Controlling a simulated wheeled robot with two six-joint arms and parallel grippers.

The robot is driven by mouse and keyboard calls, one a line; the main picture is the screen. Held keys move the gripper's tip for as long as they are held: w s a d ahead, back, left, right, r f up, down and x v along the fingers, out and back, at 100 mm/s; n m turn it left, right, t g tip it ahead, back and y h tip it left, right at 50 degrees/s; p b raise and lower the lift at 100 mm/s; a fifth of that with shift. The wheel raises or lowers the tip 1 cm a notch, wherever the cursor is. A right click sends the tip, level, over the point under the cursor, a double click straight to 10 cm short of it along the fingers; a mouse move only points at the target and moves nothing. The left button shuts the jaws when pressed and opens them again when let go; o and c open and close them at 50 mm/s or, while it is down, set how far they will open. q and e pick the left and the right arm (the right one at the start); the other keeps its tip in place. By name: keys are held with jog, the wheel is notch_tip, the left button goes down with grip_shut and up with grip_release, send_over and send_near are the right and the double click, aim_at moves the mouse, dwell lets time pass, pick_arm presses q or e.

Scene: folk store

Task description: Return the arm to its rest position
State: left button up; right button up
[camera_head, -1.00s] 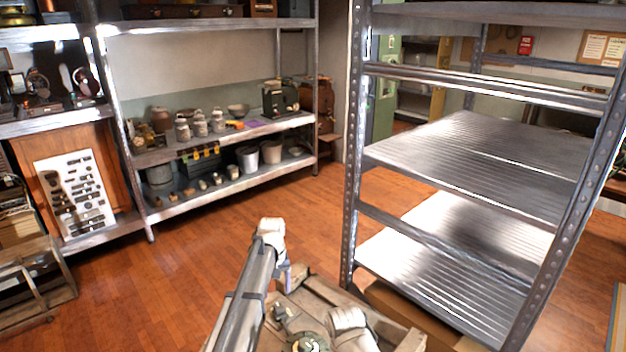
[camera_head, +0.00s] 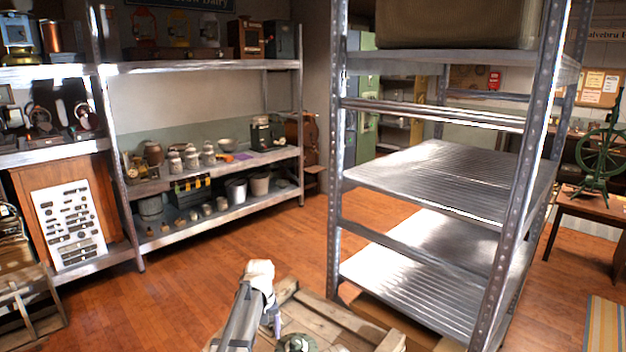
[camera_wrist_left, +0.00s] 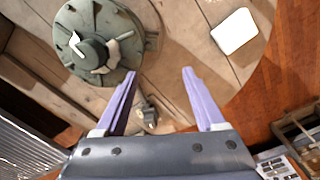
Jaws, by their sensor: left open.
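My left arm (camera_head: 240,318) comes in from the bottom of the head view and ends at a pale wrist joint. My left gripper (camera_head: 277,322) hangs below it, partly hidden, over a wooden crate or pallet (camera_head: 340,318). In the left wrist view my left gripper (camera_wrist_left: 160,92) shows two purple fingers spread apart with nothing between them. A round grey-green device (camera_wrist_left: 95,42) lies on the wood beyond the fingers; its top also shows at the bottom edge of the head view (camera_head: 297,343). My right gripper is not in view.
A longer shelf (camera_head: 215,215) with jars and pots stands at the back left. A spinning wheel (camera_head: 600,160) stands on a table at far right. Wooden floor (camera_head: 190,285) lies clear between.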

pick_arm(q)
jog(key=s+d+r+m+p, duration=0.1)
jog(key=s+d+m, duration=0.1)
jog(key=s, duration=0.7)
jog(key=s+d+r+m+p, duration=0.1)
jog(key=s+d+m, duration=0.1)
jog(key=s, duration=0.7)
jog(key=s+d+r+m+y+p, duration=0.1)
jog(key=s+d+m, duration=0.2)
jog(key=s, duration=0.6)
jog(key=shift+s+d, duration=0.25)
jog(key=shift+d, duration=0.2)
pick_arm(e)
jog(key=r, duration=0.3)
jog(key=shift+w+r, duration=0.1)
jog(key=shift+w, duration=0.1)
pick_arm(q)
jog(key=shift+w+r, duration=0.1)
jog(key=shift+r, duration=0.05)
